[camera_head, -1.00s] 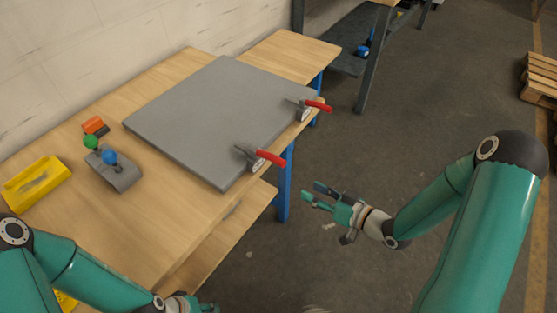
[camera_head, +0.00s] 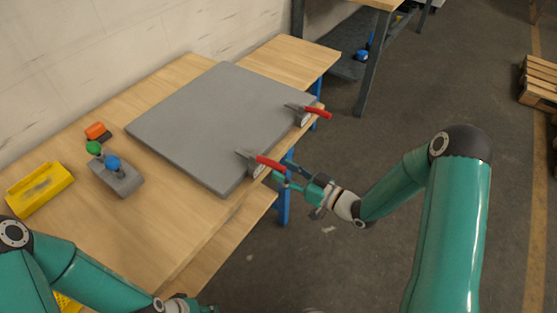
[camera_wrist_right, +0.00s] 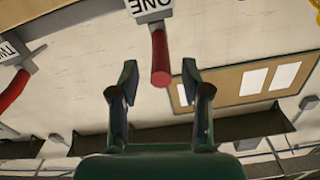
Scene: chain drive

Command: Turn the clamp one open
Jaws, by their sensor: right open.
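Clamp one (camera_head: 268,163) is the nearer of two red-handled clamps on the right edge of the grey plate (camera_head: 215,120). Its red handle points outward over the table edge. In the right wrist view, its label reads ONE and its red handle (camera_wrist_right: 159,60) lies in line with the gap between my fingers. My right gripper (camera_head: 281,171) is open just at the handle's outer end; I see no grip on it. The open fingers also show in the right wrist view (camera_wrist_right: 160,85). My left gripper (camera_head: 195,306) is at the bottom edge, partly cut off.
Clamp two (camera_head: 317,111) sits farther along the same plate edge; its red handle (camera_wrist_right: 14,88) shows at left in the wrist view. A grey block with green and blue knobs (camera_head: 118,178), an orange item (camera_head: 96,130) and a yellow tray (camera_head: 38,187) are on the table's left.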

